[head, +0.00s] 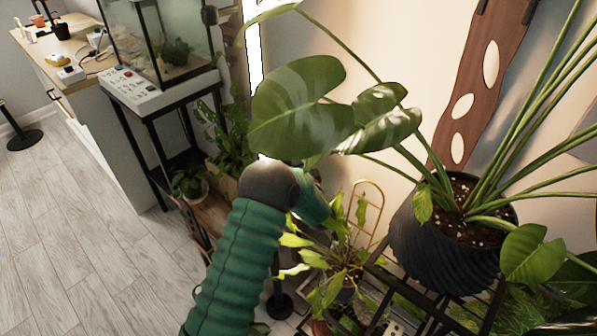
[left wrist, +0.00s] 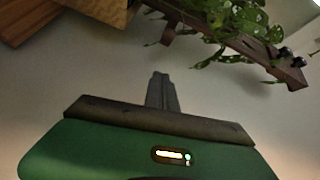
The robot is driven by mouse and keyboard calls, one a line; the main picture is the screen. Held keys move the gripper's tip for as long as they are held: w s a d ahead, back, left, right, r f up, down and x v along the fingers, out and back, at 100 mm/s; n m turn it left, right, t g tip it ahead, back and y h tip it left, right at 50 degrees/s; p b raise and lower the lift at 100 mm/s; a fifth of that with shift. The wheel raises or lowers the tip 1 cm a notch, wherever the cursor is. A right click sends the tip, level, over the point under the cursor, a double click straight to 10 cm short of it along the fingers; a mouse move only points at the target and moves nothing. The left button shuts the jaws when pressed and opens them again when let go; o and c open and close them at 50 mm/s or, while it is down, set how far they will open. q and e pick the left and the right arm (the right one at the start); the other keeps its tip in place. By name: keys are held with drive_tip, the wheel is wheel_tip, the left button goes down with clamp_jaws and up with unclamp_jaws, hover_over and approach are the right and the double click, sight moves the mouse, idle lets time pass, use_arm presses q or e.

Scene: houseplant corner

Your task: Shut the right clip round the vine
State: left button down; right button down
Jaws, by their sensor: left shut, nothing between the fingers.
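In the left wrist view my left gripper (left wrist: 162,78) is shut, its fingers together and empty, pointing up at a pale wall. A vine with spotted green leaves (left wrist: 240,18) hangs over a dark wooden rail (left wrist: 262,52) at the top right, apart from the fingertips. A small brown piece (left wrist: 168,37) sticks out below the leaves; I cannot tell whether it is a clip. Two dark round knobs (left wrist: 291,57) sit at the rail's right end. I cannot make out the right clip for certain. My right gripper is in neither view.
In the head view a big-leaved plant in a black ribbed pot (head: 440,250) stands at the right, its leaf (head: 300,105) hanging above my arm. A glass tank (head: 165,45) stands on a black stand at the left. The wooden floor (head: 70,240) is clear at the lower left.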

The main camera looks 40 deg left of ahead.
sight(272, 152)
use_arm(q)
drive_tip(key=a, duration=0.1)
drive_tip(key=a+b, duration=0.1)
drive_tip(key=a, duration=0.1)
drive_tip(key=a+b, duration=0.1)
drive_tip(key=a, duration=0.1)
drive_tip(key=shift+s+a+f, duration=0.15)
drive_tip(key=shift+s+f, duration=0.2)
drive_tip(key=shift+f, duration=0.05)
drive_tip(key=s+p, duration=0.1)
drive_tip(key=p, duration=0.1)
drive_tip(key=s+p, duration=0.1)
drive_tip(key=shift+s+a+r, duration=0.25)
drive_tip(key=shift+s, duration=0.05)
drive_tip(key=shift+s+f, duration=0.1)
drive_tip(key=shift+f, duration=0.05)
drive_tip(key=shift+a+f, duration=0.1)
